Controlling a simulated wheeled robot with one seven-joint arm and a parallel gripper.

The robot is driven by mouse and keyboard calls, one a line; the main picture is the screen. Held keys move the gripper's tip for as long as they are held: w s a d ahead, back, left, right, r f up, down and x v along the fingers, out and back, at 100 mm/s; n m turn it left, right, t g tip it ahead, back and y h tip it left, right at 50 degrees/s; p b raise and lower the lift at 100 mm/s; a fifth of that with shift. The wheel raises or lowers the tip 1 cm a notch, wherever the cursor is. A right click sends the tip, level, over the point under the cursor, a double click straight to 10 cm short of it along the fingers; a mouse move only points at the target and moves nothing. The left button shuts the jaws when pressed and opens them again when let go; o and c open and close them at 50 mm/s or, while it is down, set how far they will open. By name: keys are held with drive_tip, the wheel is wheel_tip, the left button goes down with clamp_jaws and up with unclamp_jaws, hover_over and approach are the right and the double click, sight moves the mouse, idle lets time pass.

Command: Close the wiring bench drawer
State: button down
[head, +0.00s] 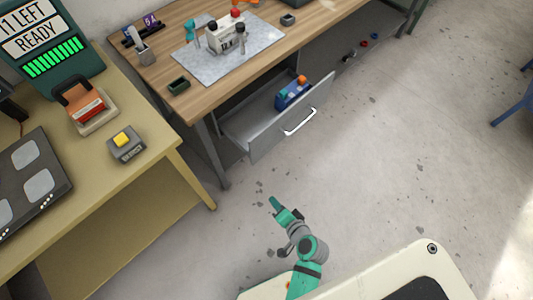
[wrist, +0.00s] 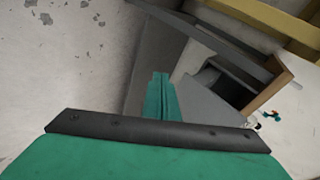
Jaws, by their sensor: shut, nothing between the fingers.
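The wiring bench drawer (head: 268,138) is pulled out from under the wooden-topped bench (head: 205,97). Its grey front carries a white bar handle (head: 300,122) facing the open floor. A blue object with an orange part (head: 292,92) sits inside the drawer. My gripper (head: 272,203) is over the floor in front of the drawer, apart from the drawer front and handle in the head view. Its green fingers are together and empty; they also show in the wrist view (wrist: 158,90). In the wrist view the fingers overlap grey surfaces, and I cannot tell which part of the bench these are.
A yellow bench (head: 150,178) with a button box (head: 127,145) stands at the left. A bench leg (head: 212,155) stands left of the drawer. The floor (head: 390,150) right of the drawer is clear. A blue chair (head: 515,105) shows at the right edge.

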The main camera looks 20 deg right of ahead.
drive_tip(key=w+d+r+m+t+y, duration=0.1)
drive_tip(key=w+d+r+y, duration=0.1)
drive_tip(key=w+d+r, duration=0.15)
drive_tip(key=t+y, duration=0.2)
approach(260, 149)
drive_tip(key=shift+x, duration=3.05)
drive_tip(key=shift+a, duration=0.15)
